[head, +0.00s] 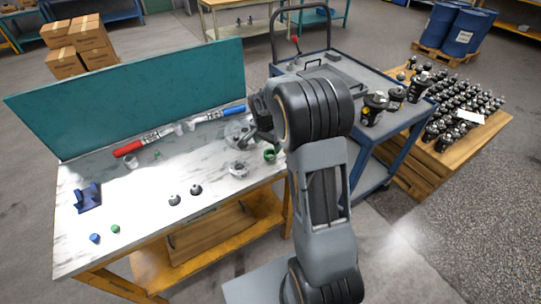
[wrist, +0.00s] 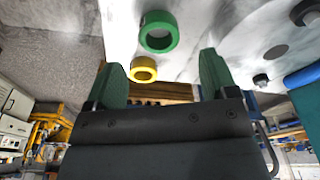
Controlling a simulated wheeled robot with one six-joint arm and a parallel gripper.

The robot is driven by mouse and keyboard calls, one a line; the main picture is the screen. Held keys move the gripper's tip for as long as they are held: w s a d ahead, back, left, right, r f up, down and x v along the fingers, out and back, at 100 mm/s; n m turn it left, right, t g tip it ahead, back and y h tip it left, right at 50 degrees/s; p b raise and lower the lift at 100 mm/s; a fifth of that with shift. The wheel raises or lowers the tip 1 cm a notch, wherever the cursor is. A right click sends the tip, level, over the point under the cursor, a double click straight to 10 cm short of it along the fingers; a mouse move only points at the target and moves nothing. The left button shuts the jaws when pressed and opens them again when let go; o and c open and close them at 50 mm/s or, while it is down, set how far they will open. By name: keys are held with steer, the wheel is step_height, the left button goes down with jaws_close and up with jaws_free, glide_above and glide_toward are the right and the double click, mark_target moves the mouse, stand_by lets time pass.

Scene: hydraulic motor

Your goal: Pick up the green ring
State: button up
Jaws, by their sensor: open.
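The green ring (wrist: 146,40) lies on the white marbled tabletop in the wrist view, just beyond my fingertips and roughly centred between them. In the head view a green ring (head: 270,157) shows at the table's right end, beside my arm. My gripper (wrist: 161,62) is open, with nothing between its two green fingers. A yellow ring (wrist: 144,76) appears between the fingers in the wrist view, near the table's edge. In the head view my arm hides much of the gripper and the table's right end.
A clear round part (head: 238,170) and two small dark-topped parts (head: 174,200) stand on the table. A blue holder (head: 88,198) and small blue and green caps are at its left. A teal panel (head: 130,95) rises behind. A cart (head: 385,75) with motor parts stands right.

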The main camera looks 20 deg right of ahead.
mark_target(270, 152)
steer(key=shift+w+d+f+p, duration=0.1)
steer(key=shift+d+f, duration=0.05)
steer(key=shift+f, duration=0.85)
steer(key=shift+w+d+f+p, duration=0.1)
steer(key=shift+d+f, duration=0.05)
steer(key=shift+f, duration=0.85)
steer(key=shift+d+f+p, duration=0.1)
steer(key=shift+d+f, duration=0.05)
steer(key=shift+f, duration=0.85)
steer(key=c, duration=1)
steer(key=shift+r, duration=0.15)
